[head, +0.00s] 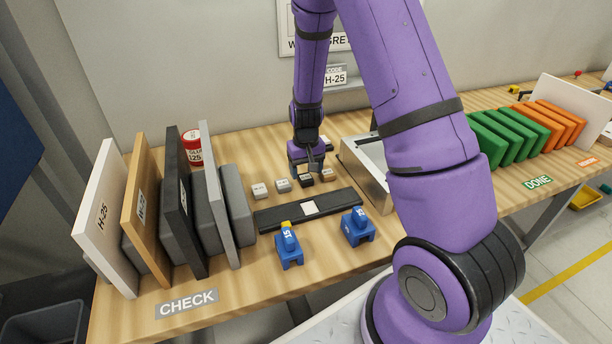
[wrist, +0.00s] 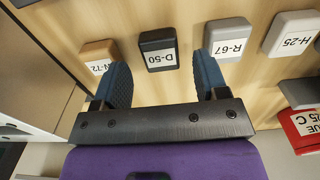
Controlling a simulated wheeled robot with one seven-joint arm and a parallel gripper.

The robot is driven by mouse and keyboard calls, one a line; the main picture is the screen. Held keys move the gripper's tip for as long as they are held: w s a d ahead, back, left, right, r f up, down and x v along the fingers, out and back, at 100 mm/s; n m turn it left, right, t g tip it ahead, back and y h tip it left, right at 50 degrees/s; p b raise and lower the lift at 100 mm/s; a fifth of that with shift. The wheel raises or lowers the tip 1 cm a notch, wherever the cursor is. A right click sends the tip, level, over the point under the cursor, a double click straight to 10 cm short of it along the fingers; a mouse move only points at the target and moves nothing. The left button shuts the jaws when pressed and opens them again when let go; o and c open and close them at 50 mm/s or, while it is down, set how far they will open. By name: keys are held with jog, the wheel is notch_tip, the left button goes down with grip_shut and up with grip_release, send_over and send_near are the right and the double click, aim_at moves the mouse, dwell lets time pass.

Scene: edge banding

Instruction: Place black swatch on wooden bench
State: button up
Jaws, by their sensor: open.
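The black swatch (wrist: 159,48), labelled D-50, lies on the wooden bench (head: 250,296) in a row of small swatches. It also shows in the head view (head: 305,181), partly behind my gripper. My gripper (wrist: 162,68) is open, with its two blue fingertips to either side of the black swatch in the wrist view and nothing held. In the head view my gripper (head: 313,170) is low over the swatch row. I cannot tell whether the fingers touch the swatch.
A brown swatch (wrist: 98,52) and a grey R-67 swatch (wrist: 228,38) lie close on either side. A dark bar (head: 270,217) with a white square and blue clamps (head: 288,247) are in front. Upright panels (head: 105,212) stand left; a metal-sided box (head: 362,170) is right.

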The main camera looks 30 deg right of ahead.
notch_tip(320, 180, up, 10)
notch_tip(320, 180, up, 18)
jog(key=n+t, duration=0.1)
jog(key=t, duration=0.2)
send_over(306, 178)
jog(key=s+a, duration=0.5)
jog(key=s, duration=0.5)
jog(key=s+a+r+t, duration=0.1)
jog(key=s+r, duration=0.3)
jog(key=s, duration=0.4)
jog(key=s+a+r+n+t, duration=0.1)
jog(key=s+r, duration=0.3)
jog(key=s, duration=0.5)
jog(key=shift+s+a, duration=0.15)
